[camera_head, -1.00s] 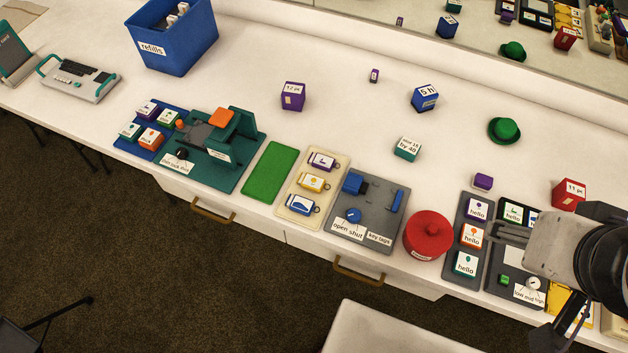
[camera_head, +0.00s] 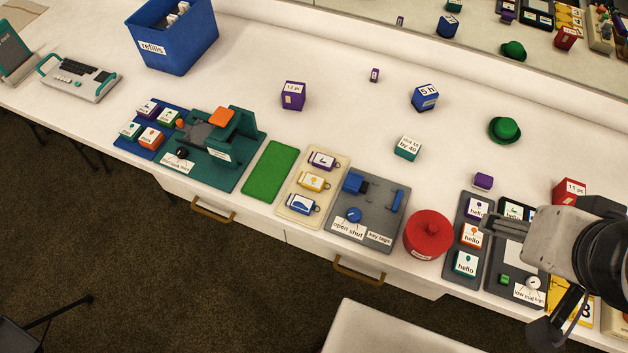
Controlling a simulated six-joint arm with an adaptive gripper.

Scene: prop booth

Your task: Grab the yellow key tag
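The yellow key tag (camera_head: 312,183) lies on a cream tray (camera_head: 296,221), in the middle of a column of three tags. A purple key tag (camera_head: 322,162) lies above it and a blue key tag (camera_head: 300,204) below it. My gripper (camera_head: 487,226) is at the right, over the grey board with the "hello" tags, well to the right of the yellow tag. Its fingers point left. I see them from the side, so their opening is unclear, and no held object shows.
A grey "open shut" board (camera_head: 371,238) and a round red lidded pot (camera_head: 428,236) stand between my gripper and the cream tray. A green mat (camera_head: 270,171) lies left of the tray. The white counter (camera_head: 330,125) behind the tray is mostly clear.

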